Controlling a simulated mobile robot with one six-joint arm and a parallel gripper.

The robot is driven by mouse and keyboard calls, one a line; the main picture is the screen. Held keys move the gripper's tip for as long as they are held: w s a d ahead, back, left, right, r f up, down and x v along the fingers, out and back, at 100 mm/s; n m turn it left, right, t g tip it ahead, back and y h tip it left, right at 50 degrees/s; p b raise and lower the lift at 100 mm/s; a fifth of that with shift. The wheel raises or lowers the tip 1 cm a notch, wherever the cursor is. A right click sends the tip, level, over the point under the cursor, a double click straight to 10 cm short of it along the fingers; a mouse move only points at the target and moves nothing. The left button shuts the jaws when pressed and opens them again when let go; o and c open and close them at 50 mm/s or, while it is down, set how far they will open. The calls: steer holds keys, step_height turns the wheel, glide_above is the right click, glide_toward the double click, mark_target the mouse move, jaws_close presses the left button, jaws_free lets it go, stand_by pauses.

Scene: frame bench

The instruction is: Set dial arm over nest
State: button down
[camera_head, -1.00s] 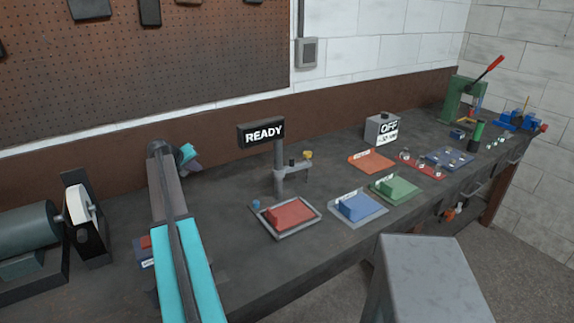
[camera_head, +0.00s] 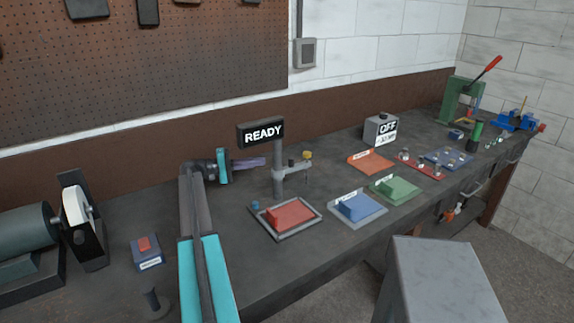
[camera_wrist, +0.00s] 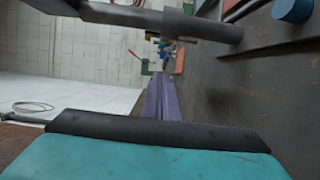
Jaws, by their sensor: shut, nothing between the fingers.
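The dial stand's post (camera_head: 278,185) rises from the bench under a READY sign (camera_head: 262,133). Its short dial arm (camera_head: 293,171) reaches right and back from the post, with a yellow-topped part (camera_head: 307,155) at its end. A grey-rimmed tray (camera_head: 314,226) with a red block (camera_head: 289,214) sits in front of the post; it looks like the nest, and the arm's end is behind and right of it. My gripper (camera_head: 264,161), with purple fingers, is shut and empty just left of the post, pointing right. The fingers also show in the wrist view (camera_wrist: 172,85).
A small blue knob (camera_head: 256,205) stands at the tray's left corner. Blue (camera_head: 376,214), green (camera_head: 400,198) and orange (camera_head: 385,163) trays lie to the right. An OFF box (camera_head: 380,128) stands behind. A grinder (camera_head: 32,235) and a red-button box (camera_head: 148,252) are at left.

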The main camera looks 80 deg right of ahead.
mark_target(292, 165)
stand_by(0.4)
steer(key=s+p, duration=0.5)
steer(key=s, duration=0.6)
steer(key=shift+s+d+p, duration=0.25)
steer(key=shift+d+p, duration=0.05)
steer(key=shift+d, duration=0.05)
steer(key=shift+d, duration=0.15)
